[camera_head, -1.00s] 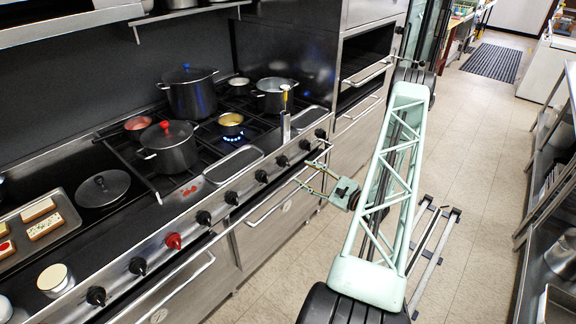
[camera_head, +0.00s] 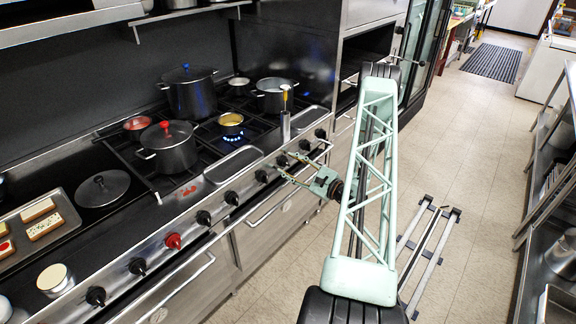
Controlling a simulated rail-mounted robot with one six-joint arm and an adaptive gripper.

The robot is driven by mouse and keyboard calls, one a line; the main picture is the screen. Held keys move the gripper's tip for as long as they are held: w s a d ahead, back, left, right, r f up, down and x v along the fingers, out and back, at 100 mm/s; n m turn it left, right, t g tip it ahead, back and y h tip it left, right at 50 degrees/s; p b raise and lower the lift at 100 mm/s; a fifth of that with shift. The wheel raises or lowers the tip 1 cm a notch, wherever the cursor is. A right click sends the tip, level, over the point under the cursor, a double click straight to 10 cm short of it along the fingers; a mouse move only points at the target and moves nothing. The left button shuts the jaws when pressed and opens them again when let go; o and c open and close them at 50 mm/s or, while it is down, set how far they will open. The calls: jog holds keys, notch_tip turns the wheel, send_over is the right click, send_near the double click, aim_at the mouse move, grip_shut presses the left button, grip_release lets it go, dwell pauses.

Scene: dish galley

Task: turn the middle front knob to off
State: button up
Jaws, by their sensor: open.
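A row of black knobs runs along the steel front of the range, with one red knob (camera_head: 173,241) among them. A black knob (camera_head: 282,160) lies just beyond my fingertips, and another black knob (camera_head: 262,176) is just left of them. I cannot tell for certain which knob is the middle front one, nor its setting. Contact with a knob cannot be made out.
A lidded pot with a red handle (camera_head: 168,149), a tall blue-knobbed pot (camera_head: 190,90) and another pot (camera_head: 274,98) stand on the range. An oven handle bar (camera_head: 272,205) juts out below the panel. The aisle floor (camera_head: 470,170) at right is clear.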

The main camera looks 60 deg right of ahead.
jog(key=shift+w, duration=0.25)
jog(key=shift+c, duration=0.9)
jog(key=c, duration=0.7)
jog(key=shift+o, duration=0.2)
jog(key=shift+m, duration=0.5)
jog(key=shift+m+b, duration=0.7)
jog(key=shift+m, duration=0.3)
jog(key=shift+d+m+b, duration=0.1)
jog(key=shift+m+b, duration=0.3)
jog(key=shift+m, duration=1.2)
